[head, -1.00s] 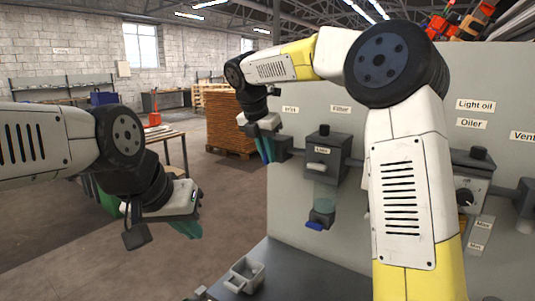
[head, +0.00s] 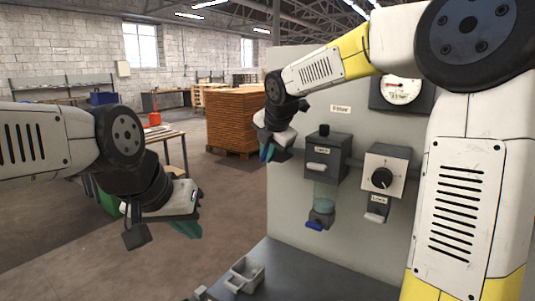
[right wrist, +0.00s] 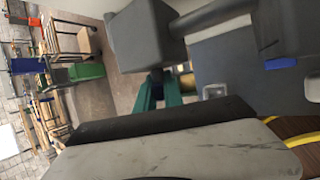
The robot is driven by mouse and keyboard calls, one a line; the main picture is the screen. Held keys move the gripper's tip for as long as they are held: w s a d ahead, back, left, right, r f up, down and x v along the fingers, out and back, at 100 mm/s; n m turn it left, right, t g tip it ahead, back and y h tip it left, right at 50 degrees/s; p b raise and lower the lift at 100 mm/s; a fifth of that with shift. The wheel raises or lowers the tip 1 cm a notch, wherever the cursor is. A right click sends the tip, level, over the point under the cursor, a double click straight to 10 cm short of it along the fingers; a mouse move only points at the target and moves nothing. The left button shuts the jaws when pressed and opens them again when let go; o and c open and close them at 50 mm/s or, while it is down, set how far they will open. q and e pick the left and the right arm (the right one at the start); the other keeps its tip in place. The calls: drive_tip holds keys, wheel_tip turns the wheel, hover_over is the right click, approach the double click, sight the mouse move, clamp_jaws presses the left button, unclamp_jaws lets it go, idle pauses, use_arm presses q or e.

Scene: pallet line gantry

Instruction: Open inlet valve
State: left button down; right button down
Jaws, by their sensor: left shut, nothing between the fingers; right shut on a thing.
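My right gripper (head: 266,152) is at the left edge of the grey panel, its teal fingers shut at the inlet valve (head: 283,155). Only a dark part of the valve shows past the fingers; my wrist and forearm cover the rest. In the right wrist view, the teal fingers (right wrist: 158,92) reach in beside the valve's dark block (right wrist: 148,35). My left gripper (head: 188,229) is shut and empty, low on the left, away from the panel.
A filter unit (head: 323,158) with a clear bowl and a regulator (head: 384,178) with a black knob sit right of the valve. A gauge (head: 401,91) is above. A small grey bin (head: 245,274) stands on the ledge below.

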drive_tip(key=shift+y, duration=0.5)
drive_tip(key=c, duration=1.5)
unclamp_jaws()
drive_tip(key=shift+o, duration=0.2)
drive_tip(key=v, duration=0.7)
drive_tip(key=shift+s+r, duration=0.25)
drive_tip(key=shift+s, duration=0.1)
drive_tip(key=shift+d, duration=0.1)
